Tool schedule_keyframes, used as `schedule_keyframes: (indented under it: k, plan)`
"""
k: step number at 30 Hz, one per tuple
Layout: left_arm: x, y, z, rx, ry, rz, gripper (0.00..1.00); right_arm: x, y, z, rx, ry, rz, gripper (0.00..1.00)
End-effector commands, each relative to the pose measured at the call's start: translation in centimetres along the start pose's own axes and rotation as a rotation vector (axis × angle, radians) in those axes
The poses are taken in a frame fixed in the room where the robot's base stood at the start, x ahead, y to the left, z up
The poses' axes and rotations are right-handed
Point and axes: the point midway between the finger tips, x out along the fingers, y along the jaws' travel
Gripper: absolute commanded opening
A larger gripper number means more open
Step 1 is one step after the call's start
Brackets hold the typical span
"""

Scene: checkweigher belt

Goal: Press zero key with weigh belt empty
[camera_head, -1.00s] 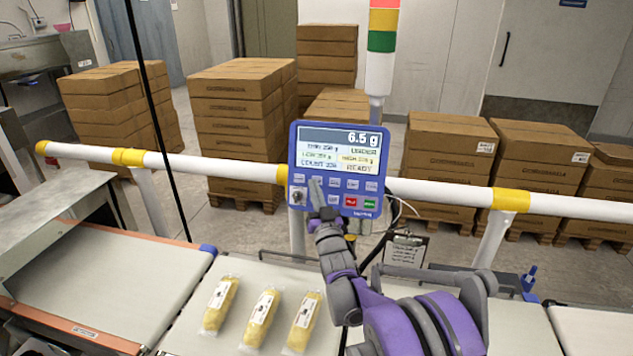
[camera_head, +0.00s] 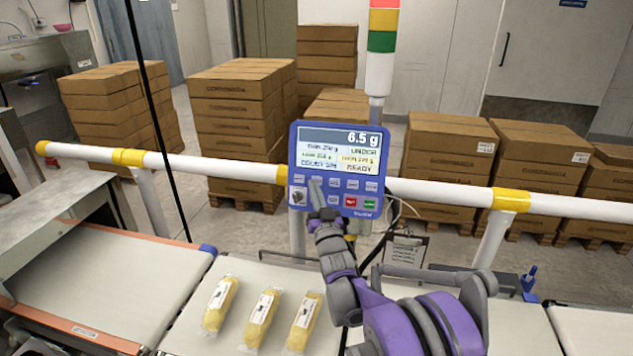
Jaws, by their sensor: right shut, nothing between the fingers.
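The blue control panel (camera_head: 372,203) stands upright at the rail. Its display (camera_head: 345,138) reads 6.5 g, with UNDER and READY below. Under the display are rows of small grey keys, a red key (camera_head: 350,202), a green key (camera_head: 369,204) and a round knob. My right gripper (camera_head: 316,186) is shut and empty, its tip in front of the left part of the key rows. It hides some keys, and I cannot tell whether it touches one. Three yellow wrapped packs (camera_head: 262,316) lie on the pale belt (camera_head: 190,331) at the front. My left gripper is not in view.
A white rail with yellow bands (camera_head: 440,190) runs across behind the belts. A signal tower (camera_head: 380,70) rises behind the panel. A clipboard (camera_head: 404,249) hangs below the rail. Stacked cartons (camera_head: 235,110) stand beyond. Another belt (camera_head: 105,275) at left is bare.

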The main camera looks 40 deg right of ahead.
Motion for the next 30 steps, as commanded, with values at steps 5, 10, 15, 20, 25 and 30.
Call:
schedule_keyframes:
  k: [5, 10, 15, 20, 25, 30]
  plan:
    - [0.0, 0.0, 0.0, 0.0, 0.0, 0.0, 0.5, 0.0, 0.0, 0.0, 0.0, 0.0, 0.0, 0.0]
    - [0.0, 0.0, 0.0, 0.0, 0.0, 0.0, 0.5, 0.0, 0.0, 0.0, 0.0, 0.0, 0.0, 0.0]
    - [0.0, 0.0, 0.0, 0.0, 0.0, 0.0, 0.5, 0.0, 0.0, 0.0, 0.0, 0.0, 0.0, 0.0]
    - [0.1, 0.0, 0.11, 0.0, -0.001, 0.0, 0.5, 0.17, 0.15, 0.18, -0.001, 0.0, 0.0, 0.0]
    - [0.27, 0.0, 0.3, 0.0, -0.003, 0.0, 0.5, 0.55, 0.44, 0.48, -0.001, 0.0, 0.0, 0.0]
    - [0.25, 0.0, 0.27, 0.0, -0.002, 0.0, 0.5, 0.6, 0.44, 0.44, 0.0, 0.0, 0.0, 0.0]
